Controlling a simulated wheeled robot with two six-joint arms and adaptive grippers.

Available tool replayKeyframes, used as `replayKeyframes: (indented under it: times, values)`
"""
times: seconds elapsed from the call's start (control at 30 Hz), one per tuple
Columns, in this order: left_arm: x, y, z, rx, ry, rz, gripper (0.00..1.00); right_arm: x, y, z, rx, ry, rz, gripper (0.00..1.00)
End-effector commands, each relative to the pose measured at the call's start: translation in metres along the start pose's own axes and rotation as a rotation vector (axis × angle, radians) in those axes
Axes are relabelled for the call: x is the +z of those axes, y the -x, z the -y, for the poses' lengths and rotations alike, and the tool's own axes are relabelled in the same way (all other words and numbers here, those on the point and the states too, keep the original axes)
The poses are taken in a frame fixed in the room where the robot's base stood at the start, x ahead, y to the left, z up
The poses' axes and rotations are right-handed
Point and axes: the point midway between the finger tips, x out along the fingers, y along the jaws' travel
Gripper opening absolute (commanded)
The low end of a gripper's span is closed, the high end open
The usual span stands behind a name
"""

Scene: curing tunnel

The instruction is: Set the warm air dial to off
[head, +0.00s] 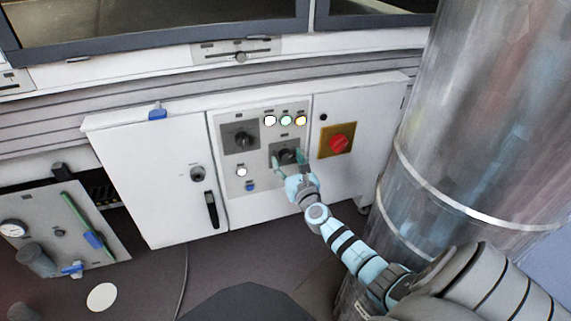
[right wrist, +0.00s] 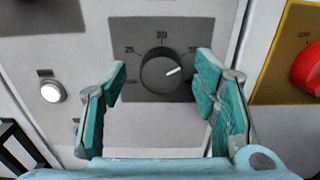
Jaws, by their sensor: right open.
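A black round dial (right wrist: 161,72) on a dark grey plate (right wrist: 188,28) is centred in the right wrist view. Its white pointer line aims right and slightly up, and small scale marks surround it; the lettering is hard to read. In the head view this dial (head: 288,156) is the lower right one on the panel. My right gripper (head: 289,165) is open in front of it. In the right wrist view its teal fingers (right wrist: 161,85) stand on either side of the knob, apart from it. My left gripper is out of view.
A second dark dial (head: 240,138) sits up and left on the cabinet panel. Lit lamps (head: 286,120) are above, and a red rotary switch (head: 338,144) on a yellow plate is to the right. A large shiny duct (head: 480,120) stands close on the right.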

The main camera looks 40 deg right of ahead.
Motion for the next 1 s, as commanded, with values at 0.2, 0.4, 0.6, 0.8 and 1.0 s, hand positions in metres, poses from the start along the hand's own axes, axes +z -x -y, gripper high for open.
replayKeyframes:
  times: [0.2,0.4,0.6,0.8,1.0]
  values:
    - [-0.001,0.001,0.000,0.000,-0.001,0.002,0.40,0.001,-0.002,0.000,0.000,0.001,0.000,0.55]
    - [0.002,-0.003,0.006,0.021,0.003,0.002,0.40,0.001,-0.001,0.000,0.000,0.001,0.000,0.28]
    - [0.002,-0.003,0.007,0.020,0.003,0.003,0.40,0.001,-0.001,-0.001,0.001,0.001,0.000,0.07]
    - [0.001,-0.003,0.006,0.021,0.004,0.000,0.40,0.001,-0.001,-0.002,0.003,0.022,0.000,0.07]
    - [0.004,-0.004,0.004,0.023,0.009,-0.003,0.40,0.001,-0.001,-0.002,0.004,0.099,0.000,0.07]
